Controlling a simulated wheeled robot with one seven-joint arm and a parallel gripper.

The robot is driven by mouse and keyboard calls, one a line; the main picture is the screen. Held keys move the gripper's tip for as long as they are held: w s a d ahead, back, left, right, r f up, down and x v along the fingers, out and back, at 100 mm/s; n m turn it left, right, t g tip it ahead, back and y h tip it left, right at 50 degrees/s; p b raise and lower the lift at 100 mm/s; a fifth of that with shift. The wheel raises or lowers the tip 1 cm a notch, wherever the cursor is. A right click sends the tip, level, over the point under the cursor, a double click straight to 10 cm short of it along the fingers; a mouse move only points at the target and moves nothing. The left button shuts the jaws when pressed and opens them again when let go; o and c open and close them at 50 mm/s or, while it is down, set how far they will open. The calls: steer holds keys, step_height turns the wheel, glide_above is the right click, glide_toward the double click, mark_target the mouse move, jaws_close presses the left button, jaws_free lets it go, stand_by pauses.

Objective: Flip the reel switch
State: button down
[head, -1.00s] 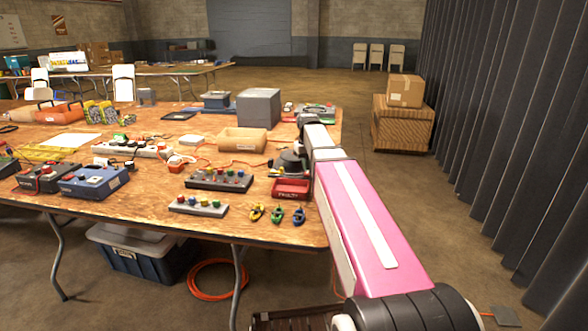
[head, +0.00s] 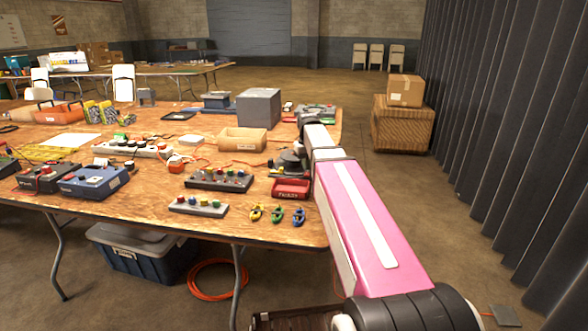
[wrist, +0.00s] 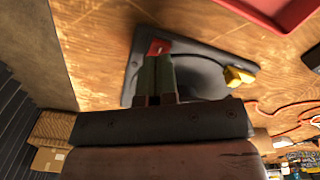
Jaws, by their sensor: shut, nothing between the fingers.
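The reel unit (wrist: 205,72) shows in the wrist view as a dark grey plate with a round dark part and a yellow piece (wrist: 238,76) on its right. A small red switch (wrist: 158,47) sits near its left corner. My gripper (wrist: 160,58) is shut and empty, with its fingertips right at the red switch. I cannot tell whether they touch it, and the fingers hide part of it. In the head view the reel unit (head: 288,161) is a dark shape beside my arm, and my fingers cannot be made out there.
A red tray (head: 291,188) lies close in front of the reel unit. A button panel (head: 218,179), a cardboard tray (head: 242,139) and a grey box (head: 259,107) stand to the left and behind. Orange cable runs nearby. The table's right edge is close to my arm.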

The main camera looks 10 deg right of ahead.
steer(key=shift+f, duration=1.25)
stand_by(1.2)
steer(key=shift+r, duration=3.5)
steer(key=shift+s, duration=0.1)
